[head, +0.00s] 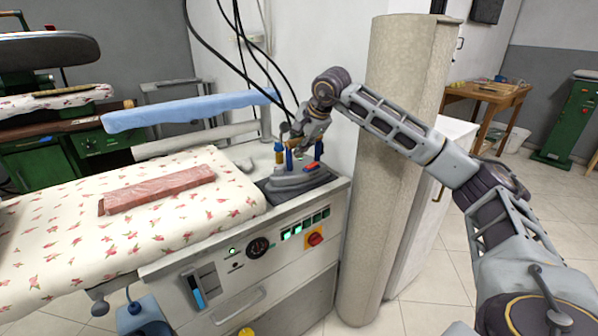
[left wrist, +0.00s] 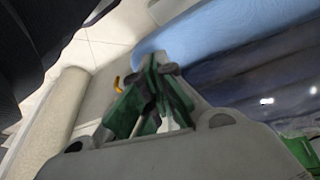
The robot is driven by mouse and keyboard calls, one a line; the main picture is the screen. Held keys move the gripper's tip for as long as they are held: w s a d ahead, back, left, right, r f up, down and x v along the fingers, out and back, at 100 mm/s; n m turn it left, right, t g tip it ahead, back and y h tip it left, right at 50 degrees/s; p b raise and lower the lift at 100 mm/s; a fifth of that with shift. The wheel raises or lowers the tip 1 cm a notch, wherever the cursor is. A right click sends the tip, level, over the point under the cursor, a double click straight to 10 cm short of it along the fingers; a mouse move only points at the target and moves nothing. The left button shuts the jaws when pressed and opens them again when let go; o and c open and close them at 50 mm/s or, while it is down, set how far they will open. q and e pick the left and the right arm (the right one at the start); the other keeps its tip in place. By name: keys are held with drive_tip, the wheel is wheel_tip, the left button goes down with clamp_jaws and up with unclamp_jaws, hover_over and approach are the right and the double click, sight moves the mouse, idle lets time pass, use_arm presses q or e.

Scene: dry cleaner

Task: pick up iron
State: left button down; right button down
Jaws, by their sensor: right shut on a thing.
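The iron (head: 298,183) is a dark grey appliance with a small red part on top. It sits at the right end of the pressing table, beside the padded board, in the head view. My right gripper (head: 298,158) reaches down from above with its blue-tipped fingers at the iron's upper part, and is shut on it. The gripper hides part of the iron's top and handle. My left gripper (left wrist: 150,80) shows only in the left wrist view, with green finger pads drawn together and nothing visible between them.
The pressing table (head: 265,260) has a floral padded cover (head: 60,235) with a folded pink cloth (head: 158,189) on it. A blue padded arm (head: 185,110) stands behind. Black cables (head: 235,50) hang near my right gripper. A round beige column (head: 395,160) stands close by my right arm.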

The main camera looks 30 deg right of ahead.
use_arm(q)
drive_tip(key=shift+f, duration=0.1)
use_arm(e)
drive_tip(key=shift+r, duration=0.25)
drive_tip(key=shift+w+r, duration=0.1)
drive_tip(key=shift+r, duration=0.05)
